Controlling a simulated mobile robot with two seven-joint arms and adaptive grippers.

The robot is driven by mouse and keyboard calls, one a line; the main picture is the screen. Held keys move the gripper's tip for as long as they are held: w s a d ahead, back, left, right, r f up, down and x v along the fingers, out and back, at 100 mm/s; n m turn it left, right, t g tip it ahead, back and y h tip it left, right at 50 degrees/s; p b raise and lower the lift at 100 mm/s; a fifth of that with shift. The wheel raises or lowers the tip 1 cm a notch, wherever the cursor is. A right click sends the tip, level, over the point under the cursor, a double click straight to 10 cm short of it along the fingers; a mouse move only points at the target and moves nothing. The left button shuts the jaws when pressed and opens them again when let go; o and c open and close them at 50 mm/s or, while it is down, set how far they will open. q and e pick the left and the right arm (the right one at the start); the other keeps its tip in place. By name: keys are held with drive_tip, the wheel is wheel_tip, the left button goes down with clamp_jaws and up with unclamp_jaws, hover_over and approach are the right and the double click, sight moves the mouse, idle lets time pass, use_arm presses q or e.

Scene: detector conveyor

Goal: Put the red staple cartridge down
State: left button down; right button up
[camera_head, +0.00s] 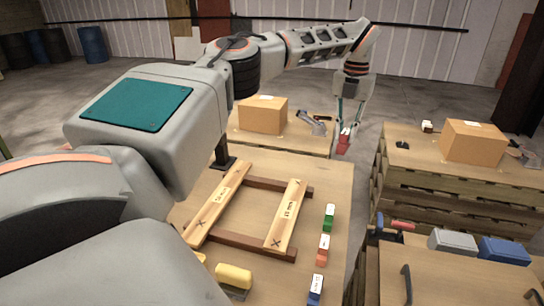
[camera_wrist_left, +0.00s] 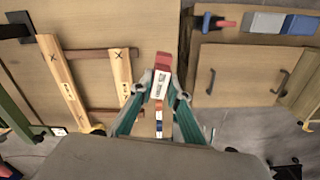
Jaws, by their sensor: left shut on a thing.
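My left gripper (camera_head: 347,126) is at the far side of the work table, pointing down and shut on the red staple cartridge (camera_head: 343,146). The cartridge hangs below the fingertips and looks held in the air near the gap between the pallets, though its exact height is hard to tell. In the left wrist view the gripper (camera_wrist_left: 161,92) grips it from both sides. The cartridge's red end (camera_wrist_left: 162,60) and white label show there. My right gripper is not in view.
A green cartridge (camera_head: 329,217), an orange-red one (camera_head: 323,248) and a blue one (camera_head: 316,289) stand in a row on the near table. A wooden frame (camera_head: 208,216) lies left of them. Cardboard boxes (camera_head: 263,115) (camera_head: 473,143) sit on the pallets behind.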

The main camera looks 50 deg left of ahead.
use_arm(q)
drive_tip(key=shift+w+a+r+n, duration=0.15)
drive_tip(key=shift+a+n, duration=0.15)
drive_tip(key=shift+n, duration=0.25)
drive_tip(key=shift+w+a+r+n, duration=0.15)
drive_tip(key=shift+a+n, duration=0.1)
drive_tip(key=shift+n, duration=0.3)
drive_tip(key=shift+a+f, duration=0.1)
drive_tip(key=shift+f, duration=0.3)
wheel_tip(320, 180, down, 19)
drive_tip(key=shift+f+b, duration=0.1)
drive_tip(key=shift+b, duration=1.05)
drive_tip(key=c, duration=1.9)
unclamp_jaws()
drive_tip(key=shift+f, duration=0.15)
